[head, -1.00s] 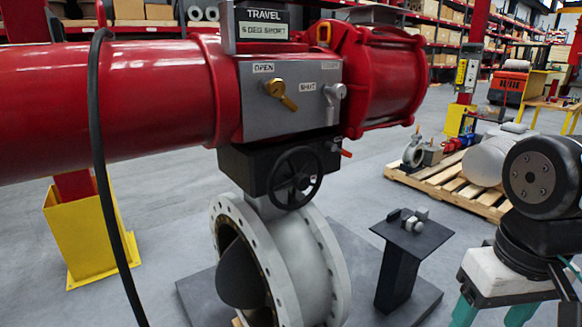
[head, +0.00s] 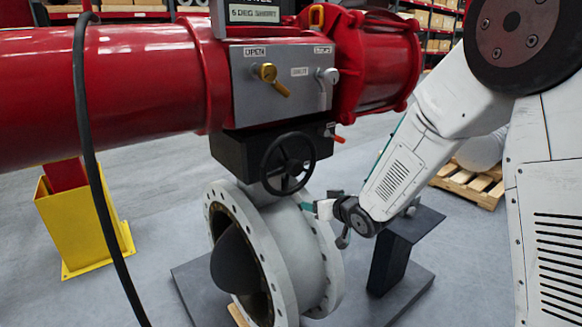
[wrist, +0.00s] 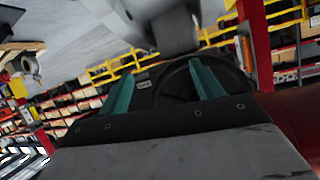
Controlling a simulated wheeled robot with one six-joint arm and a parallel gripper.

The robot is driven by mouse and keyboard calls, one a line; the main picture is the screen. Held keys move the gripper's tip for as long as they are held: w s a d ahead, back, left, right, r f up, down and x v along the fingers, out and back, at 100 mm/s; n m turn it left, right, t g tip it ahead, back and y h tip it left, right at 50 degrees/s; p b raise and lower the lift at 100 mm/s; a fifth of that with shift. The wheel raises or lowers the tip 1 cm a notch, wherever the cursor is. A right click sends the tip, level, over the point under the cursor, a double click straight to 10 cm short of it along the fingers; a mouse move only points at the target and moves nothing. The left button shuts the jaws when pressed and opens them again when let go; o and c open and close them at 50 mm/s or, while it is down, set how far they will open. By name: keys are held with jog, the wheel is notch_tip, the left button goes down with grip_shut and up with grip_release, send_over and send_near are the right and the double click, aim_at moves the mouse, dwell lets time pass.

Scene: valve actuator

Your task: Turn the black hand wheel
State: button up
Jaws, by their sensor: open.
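The black hand wheel (head: 288,164) stands upright on the front of the black gearbox (head: 232,154), above the grey valve body. In the wrist view, the dark curved rim of the wheel (wrist: 172,74) shows beyond and between my fingers. My gripper (head: 318,203) is just right of and below the wheel in the head view, near the valve flange. Its teal fingers are partly hidden and small there. In the wrist view my gripper (wrist: 162,87) has its two teal fingers spread wide, with nothing visibly held. I cannot tell whether a finger touches the rim.
The grey flanged valve (head: 325,255) is close beneath my gripper. A grey panel (head: 290,95) with a yellow and a grey lever is above the wheel. A dark pedestal (head: 390,262) stands under my forearm. A black cable (head: 84,120) hangs at left.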

aim_at(291, 166)
jog(key=a+r+t+y, duration=0.1)
jog(key=r, duration=0.1)
jog(key=a+r+t+y, duration=0.1)
jog(key=r, duration=0.2)
jog(key=w+a+r+t+y, duration=0.1)
jog(key=r+y, duration=0.1)
jog(key=r, duration=0.1)
jog(key=shift+a+r+n, duration=0.15)
jog(key=shift+a+n, duration=0.15)
jog(key=shift+n, duration=0.1)
jog(key=x, duration=0.7)
jog(key=shift+w+a+r, duration=0.15)
jog(key=shift+w, duration=0.15)
jog(key=shift+c, duration=0.3)
